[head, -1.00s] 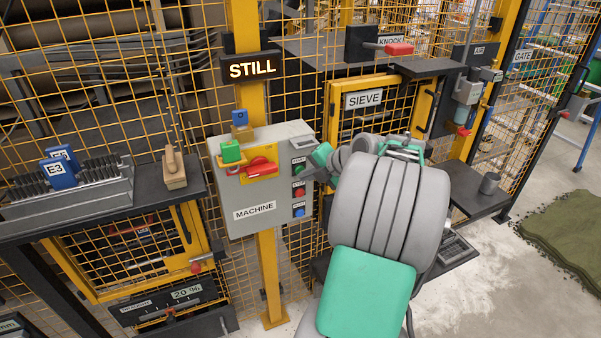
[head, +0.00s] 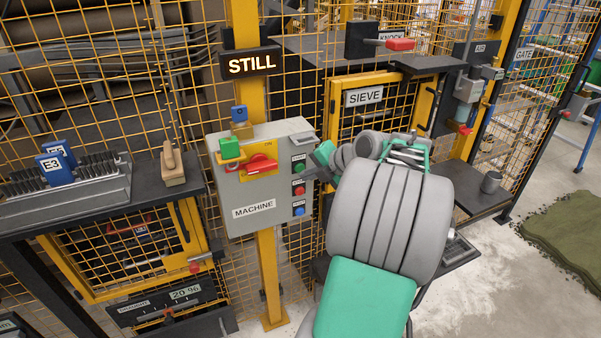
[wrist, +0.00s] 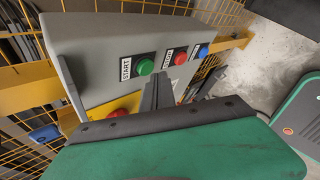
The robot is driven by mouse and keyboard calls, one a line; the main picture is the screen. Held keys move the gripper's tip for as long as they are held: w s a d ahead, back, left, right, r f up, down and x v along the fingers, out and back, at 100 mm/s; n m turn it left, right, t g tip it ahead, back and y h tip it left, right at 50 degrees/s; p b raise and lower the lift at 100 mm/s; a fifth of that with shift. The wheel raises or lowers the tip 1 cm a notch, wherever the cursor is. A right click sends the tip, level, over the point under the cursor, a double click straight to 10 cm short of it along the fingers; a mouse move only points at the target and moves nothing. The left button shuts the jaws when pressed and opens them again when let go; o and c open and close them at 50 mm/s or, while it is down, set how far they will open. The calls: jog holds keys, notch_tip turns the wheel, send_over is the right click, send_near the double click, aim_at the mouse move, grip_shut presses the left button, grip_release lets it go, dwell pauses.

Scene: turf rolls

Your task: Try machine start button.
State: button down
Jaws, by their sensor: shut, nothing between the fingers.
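The grey MACHINE box (head: 262,205) is mounted on a yellow post. Its right side has a green START button (head: 299,168), a red button (head: 299,190) below and a blue button (head: 299,211) lowest. In the head view my gripper (head: 315,174) is partly hidden by my wrist. A lit sign (head: 252,64) above reads STILL.
A red rotary switch (head: 262,163) with a green block (head: 230,148) beside it is on the box front. The SIEVE door (head: 365,97) stands behind my wrist. A shelf with a brush (head: 173,165) is at left.

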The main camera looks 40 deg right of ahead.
jog(key=shift+s, duration=0.1)
jog(key=s+b, duration=0.1)
jog(key=s+a+b, duration=0.1)
jog(key=s, duration=0.1)
jog(key=s+b, duration=0.1)
jog(key=s, duration=0.1)
jog(key=shift+a, duration=0.25)
dwell(0.8)
